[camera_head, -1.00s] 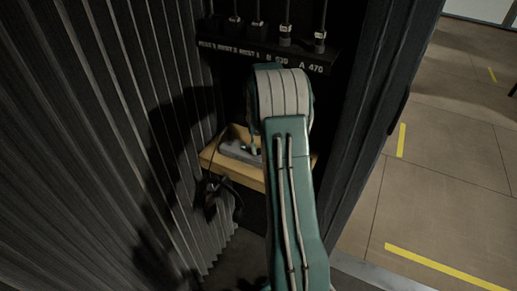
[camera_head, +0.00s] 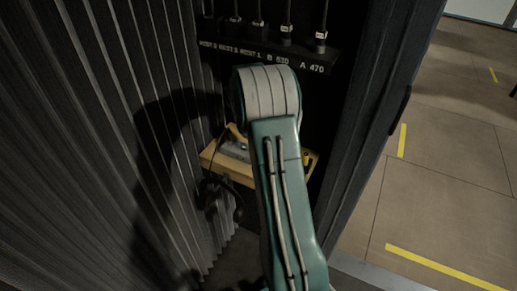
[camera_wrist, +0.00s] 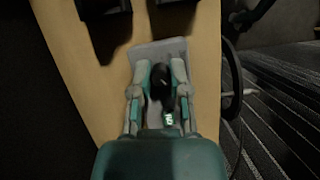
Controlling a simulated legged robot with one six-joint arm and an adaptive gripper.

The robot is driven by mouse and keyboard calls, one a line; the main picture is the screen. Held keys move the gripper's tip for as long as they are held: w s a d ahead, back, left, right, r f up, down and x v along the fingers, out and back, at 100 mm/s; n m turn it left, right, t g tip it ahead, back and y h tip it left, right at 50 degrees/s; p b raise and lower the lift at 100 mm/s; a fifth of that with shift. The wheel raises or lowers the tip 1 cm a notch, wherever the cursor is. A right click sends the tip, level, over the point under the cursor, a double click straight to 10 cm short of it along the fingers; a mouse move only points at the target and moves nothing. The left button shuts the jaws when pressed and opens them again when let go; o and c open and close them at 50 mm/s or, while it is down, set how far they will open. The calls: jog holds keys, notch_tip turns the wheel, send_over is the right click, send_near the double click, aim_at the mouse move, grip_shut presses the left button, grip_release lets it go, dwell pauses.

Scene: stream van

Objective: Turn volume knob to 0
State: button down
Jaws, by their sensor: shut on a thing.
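In the wrist view the black volume knob (camera_wrist: 161,86) stands on a grey device (camera_wrist: 155,50), with a pale pointer mark on it. My gripper (camera_wrist: 160,72) has one finger on each side of the knob and is shut on it. A small green lit display (camera_wrist: 168,118) shows between the fingers, but its digits are too small to read surely. In the head view my arm hides the gripper and the knob. Part of the grey device (camera_head: 234,151) shows left of the arm.
The device lies on a wooden shelf (camera_head: 217,163), with headphones (camera_head: 222,200) hanging below. Above is a black labelled rack (camera_head: 270,55) with cables. Ribbed wall (camera_head: 95,150) is close on the left, a dark door (camera_head: 375,110) on the right. Open floor (camera_head: 440,190) lies beyond.

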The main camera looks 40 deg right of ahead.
jog(key=shift+a+f+n, duration=0.1)
jog(key=shift+n, duration=0.5)
jog(key=shift+h, duration=0.3)
jog(key=c, duration=0.6)
grip_release()
jog(key=v, duration=0.7)
jog(key=shift+w+r, duration=0.1)
jog(key=shift+r, duration=0.15)
